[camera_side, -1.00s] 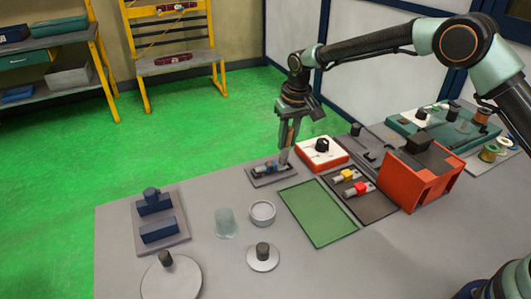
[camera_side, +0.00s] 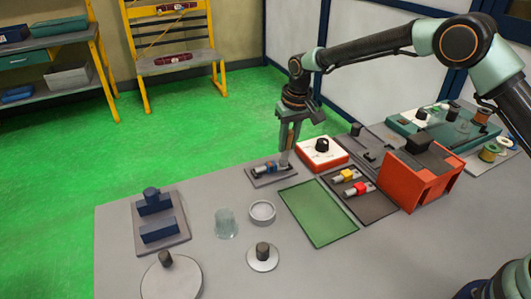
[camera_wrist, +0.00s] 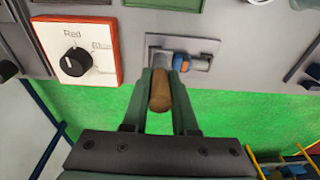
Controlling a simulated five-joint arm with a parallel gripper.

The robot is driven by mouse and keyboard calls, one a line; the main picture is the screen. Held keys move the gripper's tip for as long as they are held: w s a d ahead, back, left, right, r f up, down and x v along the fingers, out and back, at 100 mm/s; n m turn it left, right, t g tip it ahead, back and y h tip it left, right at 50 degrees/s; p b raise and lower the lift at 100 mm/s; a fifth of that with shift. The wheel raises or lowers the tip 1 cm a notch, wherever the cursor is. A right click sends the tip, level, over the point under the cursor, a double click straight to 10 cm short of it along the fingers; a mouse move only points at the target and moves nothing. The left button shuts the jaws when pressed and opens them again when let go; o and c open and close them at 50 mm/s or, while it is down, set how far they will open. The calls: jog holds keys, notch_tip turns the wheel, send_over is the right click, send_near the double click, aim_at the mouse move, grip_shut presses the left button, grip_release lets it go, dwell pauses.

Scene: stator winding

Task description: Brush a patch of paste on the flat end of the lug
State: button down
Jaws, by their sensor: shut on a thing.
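My gripper (camera_side: 289,128) is shut on a brush, pointing down over a small grey plate (camera_side: 258,180). The brush's brown wooden handle (camera_wrist: 161,92) stands between the fingers (camera_wrist: 161,78) in the wrist view. Its pale lower end (camera_side: 284,158) is at the right part of the plate; whether it touches the lug I cannot tell. The lug (camera_wrist: 201,64) lies on the plate as a silvery piece beside a blue and orange part (camera_wrist: 181,62). The flat end is partly hidden, and no paste can be made out on it.
A red-edged box with a black knob (camera_side: 321,152) stands close right of the plate. A green mat (camera_side: 318,212), a shallow round dish (camera_side: 262,211) and a clear glass (camera_side: 225,224) are nearer. An orange-red box (camera_side: 417,179) stands farther right. Bare table lies left of the plate.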

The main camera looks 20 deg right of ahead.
jog(key=shift+w, duration=0.3)
dwell(1.9)
jog(key=shift+s, duration=0.35)
jog(key=shift+w, duration=0.35)
jog(key=shift+s, duration=0.2)
jog(key=shift+r, duration=0.15)
dwell(0.3)
jog(key=shift+r, duration=3.45)
jog(key=shift+a, duration=0.1)
